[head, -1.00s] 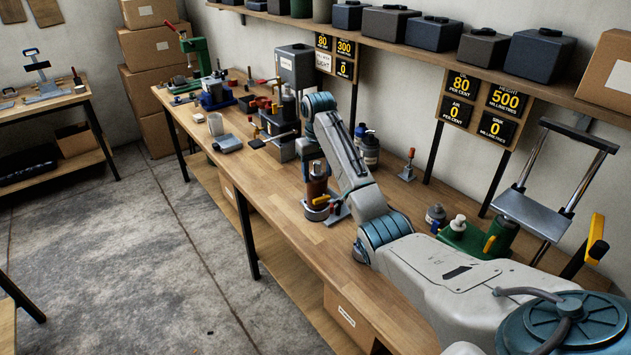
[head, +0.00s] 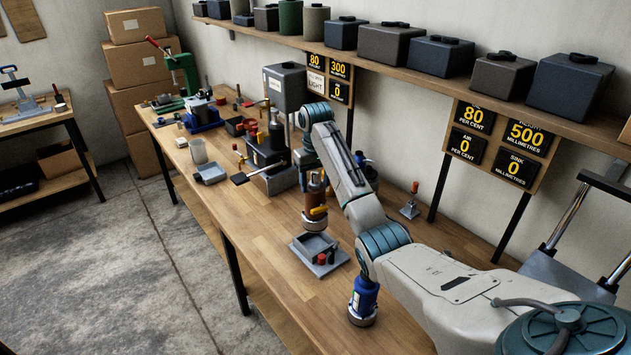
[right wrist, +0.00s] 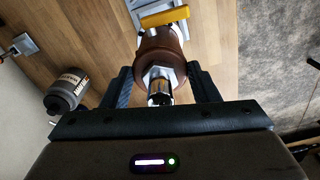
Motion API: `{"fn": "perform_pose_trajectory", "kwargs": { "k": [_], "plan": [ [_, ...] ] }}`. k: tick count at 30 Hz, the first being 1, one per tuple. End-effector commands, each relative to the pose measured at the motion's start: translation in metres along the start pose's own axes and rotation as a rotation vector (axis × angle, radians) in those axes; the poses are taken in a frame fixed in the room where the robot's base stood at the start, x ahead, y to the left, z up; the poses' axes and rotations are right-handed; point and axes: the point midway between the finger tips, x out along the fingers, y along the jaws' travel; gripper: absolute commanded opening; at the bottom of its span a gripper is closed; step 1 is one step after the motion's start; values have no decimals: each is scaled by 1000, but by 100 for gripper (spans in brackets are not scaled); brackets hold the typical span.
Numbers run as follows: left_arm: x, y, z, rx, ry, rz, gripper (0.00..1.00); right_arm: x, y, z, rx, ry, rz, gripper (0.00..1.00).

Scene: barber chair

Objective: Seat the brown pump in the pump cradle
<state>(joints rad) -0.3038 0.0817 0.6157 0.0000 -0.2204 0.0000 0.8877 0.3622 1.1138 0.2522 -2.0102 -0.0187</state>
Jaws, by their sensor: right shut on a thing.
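The brown pump (head: 316,202) is upright, with a yellow lever at its side and a grey ring at its bottom. It also shows in the right wrist view (right wrist: 160,50). My right gripper (right wrist: 163,80) is shut on its upper part; in the head view my arm mostly hides the jaws. The pump cradle (head: 303,253) is a grey square tray with a red knob beside it. The pocket appears empty. The pump's bottom shows just above the cradle's far edge and looks raised; the exact gap is unclear. My left gripper is not in view.
A blue bottle-like thing (head: 365,297) on a metal ring stands by my right arm. A grey machine (head: 285,88) stands behind the cradle. A small red-handled stand (head: 411,205) is to the right. The bench left of the cradle is clear.

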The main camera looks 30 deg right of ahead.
Motion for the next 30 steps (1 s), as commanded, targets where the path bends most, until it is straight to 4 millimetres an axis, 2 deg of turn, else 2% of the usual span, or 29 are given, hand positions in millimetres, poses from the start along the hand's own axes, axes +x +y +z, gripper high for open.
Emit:
{"fn": "perform_pose_trajectory", "kwargs": {
  "k": [4,11,30],
  "plan": [
    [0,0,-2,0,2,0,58,-2,0,-1,0,5,0,0],
    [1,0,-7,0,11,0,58,5,0,-1,0,4,0,0],
    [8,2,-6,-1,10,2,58,52,0,0,0,3,0,0]
  ]
}}
